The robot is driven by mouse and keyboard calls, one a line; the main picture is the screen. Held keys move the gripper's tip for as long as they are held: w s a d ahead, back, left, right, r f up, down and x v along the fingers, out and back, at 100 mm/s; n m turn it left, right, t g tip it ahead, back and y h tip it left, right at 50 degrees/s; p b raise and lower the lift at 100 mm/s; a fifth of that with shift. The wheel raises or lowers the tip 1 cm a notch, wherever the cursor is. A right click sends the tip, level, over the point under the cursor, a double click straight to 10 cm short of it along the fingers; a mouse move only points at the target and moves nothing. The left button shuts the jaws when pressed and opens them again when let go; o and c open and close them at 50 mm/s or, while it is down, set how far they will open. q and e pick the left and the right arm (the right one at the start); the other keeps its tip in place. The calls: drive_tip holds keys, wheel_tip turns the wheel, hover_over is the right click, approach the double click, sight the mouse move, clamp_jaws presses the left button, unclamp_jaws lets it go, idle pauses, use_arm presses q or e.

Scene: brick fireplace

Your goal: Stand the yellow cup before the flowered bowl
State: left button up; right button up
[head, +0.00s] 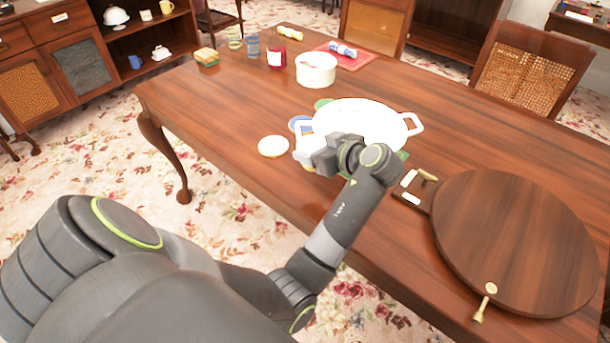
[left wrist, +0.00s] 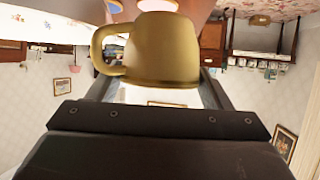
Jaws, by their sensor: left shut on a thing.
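My left gripper (head: 322,160) is over the table at the near left side of a large white two-handled bowl (head: 362,118). In the left wrist view it is shut on the yellow cup (left wrist: 165,50), whose handle points left. In the head view the cup is mostly hidden behind the gripper. My right gripper is not in view.
A cream disc (head: 273,146) lies left of the gripper; blue and green discs lie near the large bowl. A smaller white bowl (head: 316,70), a red jar (head: 277,56) and glasses stand farther back. A round wooden board (head: 515,240) covers the right.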

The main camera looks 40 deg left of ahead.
use_arm(q)
drive_tip(key=f, duration=0.5)
drive_tip(key=shift+s+d, duration=0.1)
drive_tip(key=shift+d, duration=0.25)
wheel_tip(320, 180, down, 4)
drive_tip(key=shift+a+r, duration=0.1)
drive_tip(key=shift+r, duration=0.15)
drive_tip(key=shift+f, duration=0.25)
drive_tip(key=o, duration=1)
drive_tip(key=shift+o, duration=0.2)
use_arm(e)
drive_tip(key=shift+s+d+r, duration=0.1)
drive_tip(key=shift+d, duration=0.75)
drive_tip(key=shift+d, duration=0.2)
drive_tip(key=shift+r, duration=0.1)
